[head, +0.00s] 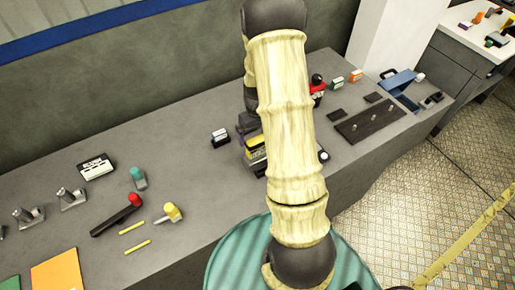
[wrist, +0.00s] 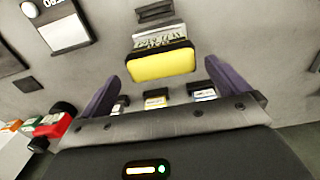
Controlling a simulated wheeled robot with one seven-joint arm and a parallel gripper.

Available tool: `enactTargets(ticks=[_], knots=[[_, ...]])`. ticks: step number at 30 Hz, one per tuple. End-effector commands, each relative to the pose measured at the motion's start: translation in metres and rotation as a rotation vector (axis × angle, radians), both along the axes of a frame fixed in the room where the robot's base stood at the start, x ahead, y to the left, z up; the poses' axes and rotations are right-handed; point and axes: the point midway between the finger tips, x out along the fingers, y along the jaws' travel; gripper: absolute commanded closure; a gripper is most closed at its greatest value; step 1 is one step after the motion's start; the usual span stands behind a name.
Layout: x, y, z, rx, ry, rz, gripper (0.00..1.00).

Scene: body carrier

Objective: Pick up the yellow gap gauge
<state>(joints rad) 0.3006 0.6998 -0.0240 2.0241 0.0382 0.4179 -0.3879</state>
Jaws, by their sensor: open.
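A yellow block with lettered grey plates, which looks like the yellow gap gauge (wrist: 160,66), lies on the grey bench in the wrist view. It appears between and slightly beyond my gripper's two purple fingers (wrist: 161,71). The fingers are spread apart with nothing between them that I can see gripped. In the head view a yellow block (head: 257,148) shows just left of my forearm, partly hidden by it. My gripper is mostly hidden there too; only a dark purple part shows beside the arm.
In the wrist view several small labelled blocks (wrist: 155,101) stand close to the gripper's palm, and a red object (wrist: 52,124) is at left. In the head view a black-and-white block (head: 220,138) stands left of the yellow block. A yellow-headed tool (head: 171,212) lies at front left.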

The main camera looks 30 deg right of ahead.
Motion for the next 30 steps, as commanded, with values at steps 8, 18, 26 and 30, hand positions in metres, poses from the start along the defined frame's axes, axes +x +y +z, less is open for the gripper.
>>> enactTargets(ticks=[8,18,26,30], knots=[[-0.007,0.003,-0.029,0.002,0.004,-0.001,0.00],[-0.006,0.003,-0.048,0.000,-0.001,0.000,0.00],[-0.006,0.003,-0.048,0.000,0.000,0.000,0.00],[-0.006,0.003,-0.048,0.000,0.000,0.000,0.00]])
